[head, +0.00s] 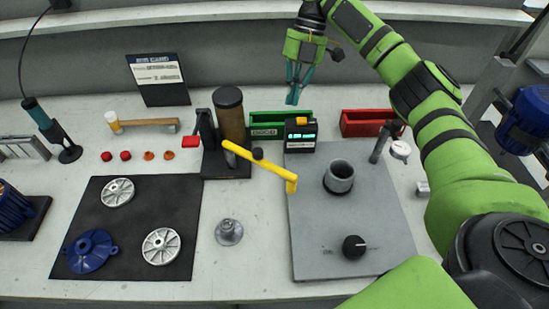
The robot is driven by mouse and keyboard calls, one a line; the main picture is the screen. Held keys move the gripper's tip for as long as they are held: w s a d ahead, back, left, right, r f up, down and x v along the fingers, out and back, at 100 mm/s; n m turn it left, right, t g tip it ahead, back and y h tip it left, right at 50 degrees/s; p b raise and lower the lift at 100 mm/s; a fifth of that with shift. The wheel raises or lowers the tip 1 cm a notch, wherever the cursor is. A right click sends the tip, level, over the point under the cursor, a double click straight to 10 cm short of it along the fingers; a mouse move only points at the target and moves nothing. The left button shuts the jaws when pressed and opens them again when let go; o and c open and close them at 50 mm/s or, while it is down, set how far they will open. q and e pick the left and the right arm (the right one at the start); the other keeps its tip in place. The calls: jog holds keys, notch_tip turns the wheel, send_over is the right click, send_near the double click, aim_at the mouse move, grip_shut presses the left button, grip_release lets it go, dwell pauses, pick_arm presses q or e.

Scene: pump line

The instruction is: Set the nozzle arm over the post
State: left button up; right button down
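A yellow nozzle arm (262,167) slants down to the right from a black dispenser stand (226,165) with a brown cylinder (229,112). Its bent tip (291,185) is over the left edge of a grey plate (318,235), left of a grey open cup (339,177). I cannot tell for sure which part is the post; a short dark upright post (381,142) stands at the plate's back right. My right gripper (293,98) is above the back of the bench, pointing down, apart from the nozzle arm. Its teal fingertips look close together, with nothing visible between them. My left gripper is not in view.
A small display box (300,135) stands near the yellow arm. Green (270,121) and red (362,124) bins are at the back. A metal flanged part (229,232) is left of the plate. A black mat (130,215) holds wheels. My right arm covers the right side.

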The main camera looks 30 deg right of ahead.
aim_at(258, 162)
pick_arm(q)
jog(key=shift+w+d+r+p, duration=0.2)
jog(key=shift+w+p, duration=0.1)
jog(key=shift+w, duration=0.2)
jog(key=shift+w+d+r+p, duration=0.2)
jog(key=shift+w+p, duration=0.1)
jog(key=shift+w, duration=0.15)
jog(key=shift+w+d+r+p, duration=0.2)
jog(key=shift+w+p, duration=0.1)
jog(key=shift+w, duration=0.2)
pick_arm(e)
jog(key=s+a+f, duration=0.4)
jog(key=a+f, duration=0.3)
jog(key=f, duration=0.3)
pick_arm(q)
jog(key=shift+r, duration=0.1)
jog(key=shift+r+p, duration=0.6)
jog(key=shift+p, duration=0.1)
pick_arm(e)
jog(key=shift+s+a+r+m, duration=0.1)
jog(key=shift+s+a+m, duration=0.1)
jog(key=shift+s+m, duration=0.15)
